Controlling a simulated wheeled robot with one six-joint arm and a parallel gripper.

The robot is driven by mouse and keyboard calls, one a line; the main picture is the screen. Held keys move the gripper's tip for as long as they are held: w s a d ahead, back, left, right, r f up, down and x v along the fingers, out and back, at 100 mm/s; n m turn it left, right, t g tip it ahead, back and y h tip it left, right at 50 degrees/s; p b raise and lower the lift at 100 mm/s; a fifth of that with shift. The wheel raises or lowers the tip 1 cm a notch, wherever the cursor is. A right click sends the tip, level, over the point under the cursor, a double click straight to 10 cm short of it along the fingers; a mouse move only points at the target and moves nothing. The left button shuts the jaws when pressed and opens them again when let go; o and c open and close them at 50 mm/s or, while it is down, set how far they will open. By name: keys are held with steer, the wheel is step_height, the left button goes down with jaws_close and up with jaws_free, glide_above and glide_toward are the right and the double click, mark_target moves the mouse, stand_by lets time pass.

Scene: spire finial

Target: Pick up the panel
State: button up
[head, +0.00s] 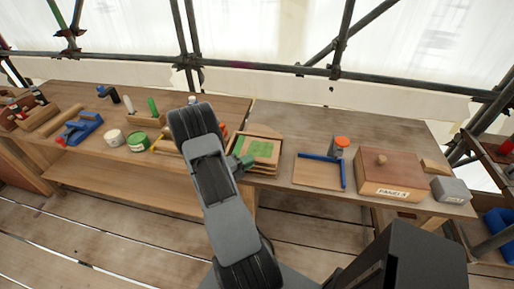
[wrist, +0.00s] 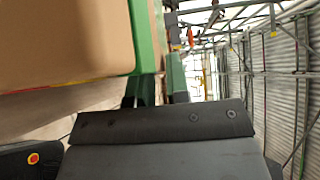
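A flat panel (head: 262,149) with a green face and a light wooden border lies on a wooden stack or tray near the middle of the bench in the head view. My gripper (head: 241,162) is at its left edge, partly hidden by my arm. In the wrist view, a large tan board with a green edge (wrist: 146,38) fills the upper left, close to the fingers.
Right of the panel are a blue L-shaped bar (head: 322,158) on a board, an orange-capped container (head: 340,145), a wooden box labelled PANELS (head: 392,178) and a grey block (head: 450,189). Left are a green tin (head: 138,142), a white tin (head: 114,137) and a blue tool (head: 80,128).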

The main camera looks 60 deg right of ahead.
steer(key=shift+s+d, duration=0.3)
steer(key=shift+d, duration=0.35)
jaws_close()
steer(key=shift+r, duration=0.55)
steer(key=shift+r+b, duration=0.55)
steer(key=shift+r, duration=0.4)
steer(key=w+a+r+b, duration=0.2)
steer(key=w+a+r, duration=0.5)
steer(key=a+r, duration=0.3)
steer(key=shift+a, duration=1.1)
